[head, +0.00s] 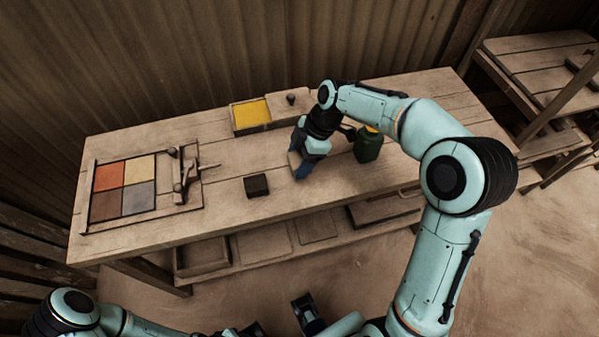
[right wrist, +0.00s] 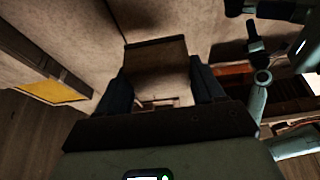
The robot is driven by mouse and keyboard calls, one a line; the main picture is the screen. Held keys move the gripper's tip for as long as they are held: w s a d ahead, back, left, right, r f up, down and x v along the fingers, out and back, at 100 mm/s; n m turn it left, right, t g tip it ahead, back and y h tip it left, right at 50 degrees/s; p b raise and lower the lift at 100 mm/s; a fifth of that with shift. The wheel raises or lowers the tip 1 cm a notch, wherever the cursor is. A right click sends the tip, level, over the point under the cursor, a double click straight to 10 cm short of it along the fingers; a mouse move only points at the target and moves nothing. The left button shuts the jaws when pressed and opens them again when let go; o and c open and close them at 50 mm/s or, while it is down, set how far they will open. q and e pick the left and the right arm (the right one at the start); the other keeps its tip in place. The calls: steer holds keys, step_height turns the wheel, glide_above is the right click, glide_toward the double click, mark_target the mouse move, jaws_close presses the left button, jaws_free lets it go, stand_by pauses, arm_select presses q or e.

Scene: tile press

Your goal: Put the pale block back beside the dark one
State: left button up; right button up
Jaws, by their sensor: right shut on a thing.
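The dark block (head: 257,186) lies alone on the bench top near its front edge. My right gripper (head: 301,170) is to the right of the dark block, pointing down at the bench, and is shut on the pale block (head: 294,160). In the right wrist view, the pale block (right wrist: 158,65) sits between the two dark fingers (right wrist: 160,88). I cannot tell whether it touches the bench. My left arm comes in at the bottom left; dark parts near the bottom edge may be its gripper (head: 278,322), but its jaws are unclear.
A framed panel of four coloured tiles (head: 124,188) with a lever (head: 186,178) lies on the left. A box with yellow inside (head: 252,114) and a knobbed lid (head: 300,101) stand behind. A green bottle (head: 368,147) stands close right of my right gripper. Bench between lever and dark block is clear.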

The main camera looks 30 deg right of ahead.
mark_target(294, 181)
steer(key=shift+f+b, duration=0.3)
steer(key=shift+f, duration=2.9)
steer(key=shift+f, duration=0.25)
steer(key=o, duration=1)
steer(key=shift+r, duration=0.1)
steer(key=shift+o, duration=0.2)
steer(key=shift+r, duration=0.1)
steer(key=shift+d+r, duration=0.15)
steer(key=shift+r, duration=0.2)
steer(key=p+v, duration=0.1)
steer(key=v, duration=1)
steer(key=shift+r, duration=0.15)
steer(key=shift+s, duration=0.1)
